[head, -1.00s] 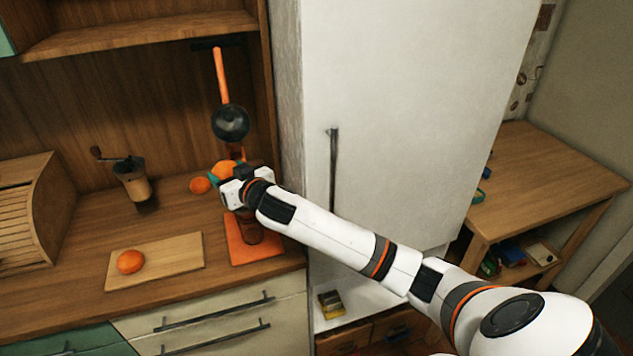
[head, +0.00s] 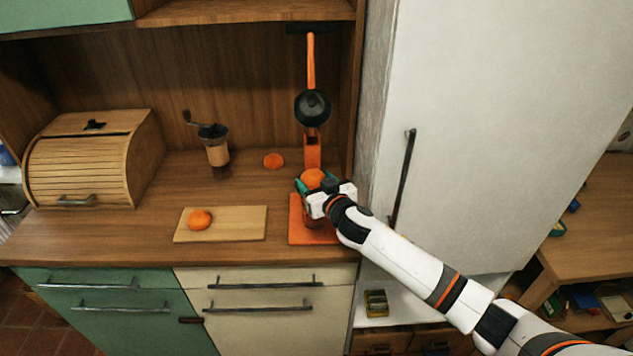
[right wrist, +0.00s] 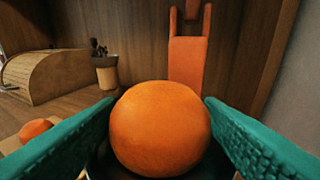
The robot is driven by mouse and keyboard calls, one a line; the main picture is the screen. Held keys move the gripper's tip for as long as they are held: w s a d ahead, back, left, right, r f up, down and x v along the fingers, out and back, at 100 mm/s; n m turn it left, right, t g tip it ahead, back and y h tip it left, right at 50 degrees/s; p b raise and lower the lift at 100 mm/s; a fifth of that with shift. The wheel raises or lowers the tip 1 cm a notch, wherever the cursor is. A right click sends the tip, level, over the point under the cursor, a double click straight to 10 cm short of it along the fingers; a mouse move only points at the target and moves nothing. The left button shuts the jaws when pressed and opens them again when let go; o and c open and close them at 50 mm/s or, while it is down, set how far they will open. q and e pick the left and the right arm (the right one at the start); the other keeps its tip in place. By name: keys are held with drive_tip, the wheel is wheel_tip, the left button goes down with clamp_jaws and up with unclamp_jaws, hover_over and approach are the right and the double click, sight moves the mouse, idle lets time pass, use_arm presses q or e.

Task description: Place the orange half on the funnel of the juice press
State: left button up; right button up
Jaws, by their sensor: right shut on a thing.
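My right gripper (head: 313,187) is shut on an orange half (head: 313,178). In the right wrist view the orange half (right wrist: 160,128) sits between the two green fingers, its rounded skin toward the camera. The juice press (head: 312,150) stands at the right end of the counter, with an orange post, a black domed head on a raised lever and an orange base. The gripper holds the orange half in front of the post, above the base. My left gripper is not in view.
Another orange piece (head: 199,219) lies on a cutting board (head: 250,224), and one more (head: 273,160) lies on the counter behind. A coffee grinder (head: 216,150) and a bread box (head: 85,170) stand to the left. A white fridge (head: 480,130) borders the counter on the right.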

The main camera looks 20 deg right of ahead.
drive_tip(key=shift+f, duration=0.25)
drive_tip(key=o, duration=1)
drive_tip(key=shift+r, duration=0.1)
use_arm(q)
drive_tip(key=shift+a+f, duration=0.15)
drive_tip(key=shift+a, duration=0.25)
use_arm(e)
drive_tip(key=shift+r, duration=0.3)
drive_tip(key=shift+s+d+f, duration=0.1)
drive_tip(key=shift+s+f, duration=0.1)
drive_tip(key=shift+s, duration=0.15)
use_arm(q)
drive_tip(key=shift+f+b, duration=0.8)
drive_tip(key=shift+b, duration=0.2)
use_arm(e)
drive_tip(key=shift+v, duration=5.7)
